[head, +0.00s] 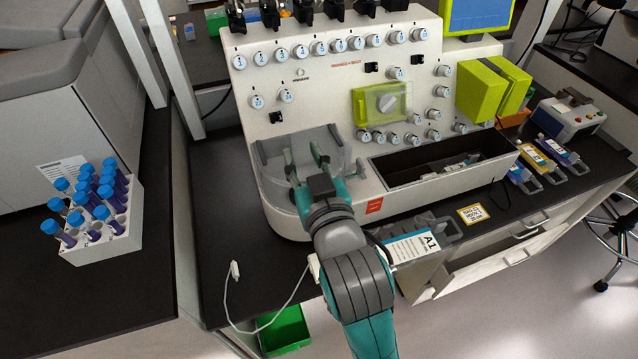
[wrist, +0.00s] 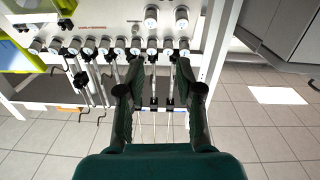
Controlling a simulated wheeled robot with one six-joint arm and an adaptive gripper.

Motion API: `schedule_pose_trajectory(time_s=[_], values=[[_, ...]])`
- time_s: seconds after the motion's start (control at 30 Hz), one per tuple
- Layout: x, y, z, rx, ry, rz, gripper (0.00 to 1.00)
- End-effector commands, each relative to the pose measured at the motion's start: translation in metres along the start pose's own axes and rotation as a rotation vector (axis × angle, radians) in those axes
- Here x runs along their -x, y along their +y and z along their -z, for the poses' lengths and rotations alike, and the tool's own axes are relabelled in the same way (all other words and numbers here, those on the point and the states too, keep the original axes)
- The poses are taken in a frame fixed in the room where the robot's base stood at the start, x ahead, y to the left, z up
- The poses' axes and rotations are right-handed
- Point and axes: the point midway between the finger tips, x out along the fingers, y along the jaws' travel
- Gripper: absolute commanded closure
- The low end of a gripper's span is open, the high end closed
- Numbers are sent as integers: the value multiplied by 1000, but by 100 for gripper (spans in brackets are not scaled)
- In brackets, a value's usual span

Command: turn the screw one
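The front panel of the white cell processor (head: 330,75) carries a row of round white screws with blue number labels. The leftmost screw in the top row (head: 240,62) seems to be screw one, though its label is small. My gripper (head: 305,152) is in front of the clear bowl-like recess, below and right of that screw and apart from it. Its two fingers are spread, with nothing between them. In the wrist view my open gripper (wrist: 160,66) points toward the panel, which appears upside down, and the screw row (wrist: 152,44) lies beyond the fingertips.
A rack of blue-capped tubes (head: 105,232) stands on the left bench. A yellow-green box (head: 485,90) sticks out at the panel's right. An open trough (head: 400,172) is right of my gripper, and a tray labelled A1 (head: 412,247) lies beside my arm. White posts (head: 170,60) rise at left.

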Motion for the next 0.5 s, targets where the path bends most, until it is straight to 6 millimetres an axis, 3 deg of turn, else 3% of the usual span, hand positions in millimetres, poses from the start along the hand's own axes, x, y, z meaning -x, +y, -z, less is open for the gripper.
schedule_pose_trajectory(time_s=[0.23, 0.5], values=[[8, 8, -24, 8, -12, -7, 65], [11, 10, -29, 9, -12, -7, 65]])
